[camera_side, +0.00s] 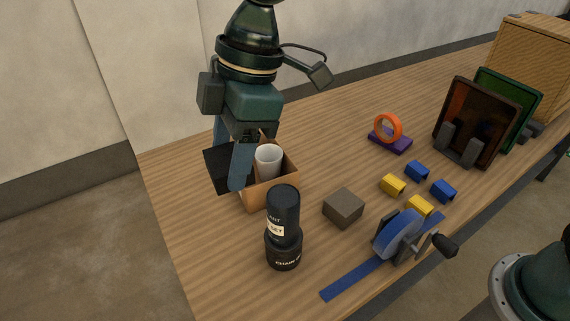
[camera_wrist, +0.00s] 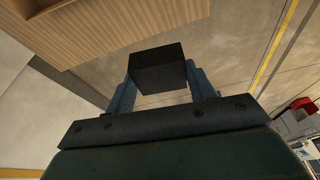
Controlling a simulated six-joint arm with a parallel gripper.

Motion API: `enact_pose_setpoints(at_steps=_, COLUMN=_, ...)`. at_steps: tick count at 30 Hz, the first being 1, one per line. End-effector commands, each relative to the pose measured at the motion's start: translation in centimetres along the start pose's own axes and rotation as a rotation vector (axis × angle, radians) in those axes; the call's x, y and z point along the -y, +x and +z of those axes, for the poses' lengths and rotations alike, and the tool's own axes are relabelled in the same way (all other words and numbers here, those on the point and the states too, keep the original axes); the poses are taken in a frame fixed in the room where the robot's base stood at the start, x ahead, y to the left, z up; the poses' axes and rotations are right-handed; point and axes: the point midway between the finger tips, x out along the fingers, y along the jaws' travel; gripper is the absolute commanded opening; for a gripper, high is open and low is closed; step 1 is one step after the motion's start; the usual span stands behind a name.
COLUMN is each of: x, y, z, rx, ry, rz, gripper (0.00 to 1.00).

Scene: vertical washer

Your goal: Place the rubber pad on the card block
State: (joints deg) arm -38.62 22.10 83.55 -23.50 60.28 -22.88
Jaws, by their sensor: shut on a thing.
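My gripper (camera_side: 230,172) is shut on a flat black square pad (camera_side: 217,162), which I take to be the rubber pad. It holds the pad above the table's left part, beside the open brown box. In the wrist view the dark pad (camera_wrist: 157,68) sits between the two blue fingers. One finger hides part of the pad in the side view. A grey-brown block (camera_side: 343,208), which looks like the card block, lies on the table to the right of my gripper, with nothing on top of it.
A brown box (camera_side: 262,197) with a white cup (camera_side: 267,161) stands close to my gripper. A black cylinder (camera_side: 284,228) stands between box and block. Blue and yellow pieces (camera_side: 393,184), a blue wheel (camera_side: 398,236) and an orange ring (camera_side: 388,128) lie farther right.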

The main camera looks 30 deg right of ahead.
Motion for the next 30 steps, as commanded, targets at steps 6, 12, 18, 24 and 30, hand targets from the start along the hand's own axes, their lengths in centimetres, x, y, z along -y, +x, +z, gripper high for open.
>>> enact_pose_setpoints(at_steps=6, x=-2.9, y=-1.5, z=5.0, rx=0.008, ry=-0.012, rz=-0.003, gripper=0.30)
enact_pose_setpoints(at_steps=12, x=-4.9, y=-3.0, z=10.1, rx=0.012, ry=-0.033, rz=-0.012, gripper=0.30)
enact_pose_setpoints(at_steps=18, x=-6.1, y=-4.4, z=15.0, rx=0.010, ry=-0.055, rz=-0.021, gripper=0.30)
enact_pose_setpoints(at_steps=24, x=-6.6, y=-5.8, z=19.7, rx=0.003, ry=-0.077, rz=-0.028, gripper=0.30)
enact_pose_setpoints(at_steps=30, x=-6.5, y=-6.7, z=22.9, rx=-0.005, ry=-0.095, rz=-0.032, gripper=0.30)
